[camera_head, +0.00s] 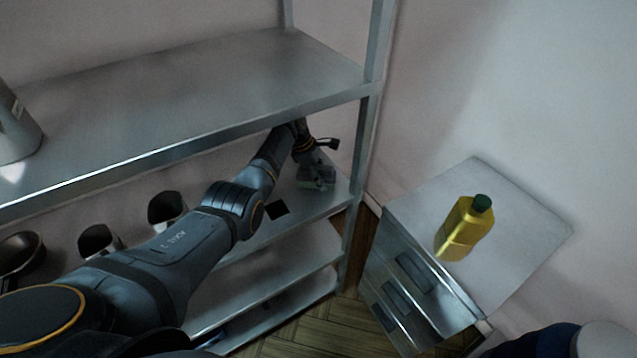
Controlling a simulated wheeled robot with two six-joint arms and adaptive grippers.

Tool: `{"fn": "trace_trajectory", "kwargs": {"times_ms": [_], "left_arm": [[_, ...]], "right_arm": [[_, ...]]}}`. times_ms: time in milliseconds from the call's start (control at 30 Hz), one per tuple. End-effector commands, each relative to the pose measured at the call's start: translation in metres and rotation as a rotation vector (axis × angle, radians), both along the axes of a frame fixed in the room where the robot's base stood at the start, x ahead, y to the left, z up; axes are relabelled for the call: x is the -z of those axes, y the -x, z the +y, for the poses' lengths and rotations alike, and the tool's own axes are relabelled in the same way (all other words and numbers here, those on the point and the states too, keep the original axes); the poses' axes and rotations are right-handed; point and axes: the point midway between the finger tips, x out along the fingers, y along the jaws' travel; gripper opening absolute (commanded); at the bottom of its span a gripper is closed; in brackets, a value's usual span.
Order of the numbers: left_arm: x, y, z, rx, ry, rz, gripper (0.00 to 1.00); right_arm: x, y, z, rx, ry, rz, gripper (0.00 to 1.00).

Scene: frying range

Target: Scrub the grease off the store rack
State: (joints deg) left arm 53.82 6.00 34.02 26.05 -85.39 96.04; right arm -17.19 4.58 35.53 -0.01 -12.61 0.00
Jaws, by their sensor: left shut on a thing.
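The store rack (200,95) is a metal shelf unit with several levels along the wall. My left gripper (318,172) reaches in under the top visible shelf, at the right end of the level below. It is shut on a small pale grey-green block (318,184), perhaps a scrubbing pad, low over or on that shelf; contact is unclear. A flat dark patch (277,211) shows on the same shelf, left of the gripper beside my forearm. My right gripper is out of view.
Dark cups or pans (167,207) stand on the lower shelf at left, partly behind my arm. A metal pot (14,130) is on the upper shelf. A yellow bottle (463,232) with a green cap stands on the drawer cabinet (520,220) at right.

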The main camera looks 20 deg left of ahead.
Motion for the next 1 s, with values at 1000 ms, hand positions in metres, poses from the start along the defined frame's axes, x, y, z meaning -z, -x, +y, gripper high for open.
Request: {"fn": "trace_trajectory", "kwargs": {"times_ms": [1000], "left_arm": [[-0.005,-0.009,-0.007,0.0,-0.001,0.003,0.18]], "right_arm": [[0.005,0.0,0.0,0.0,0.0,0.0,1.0]]}}
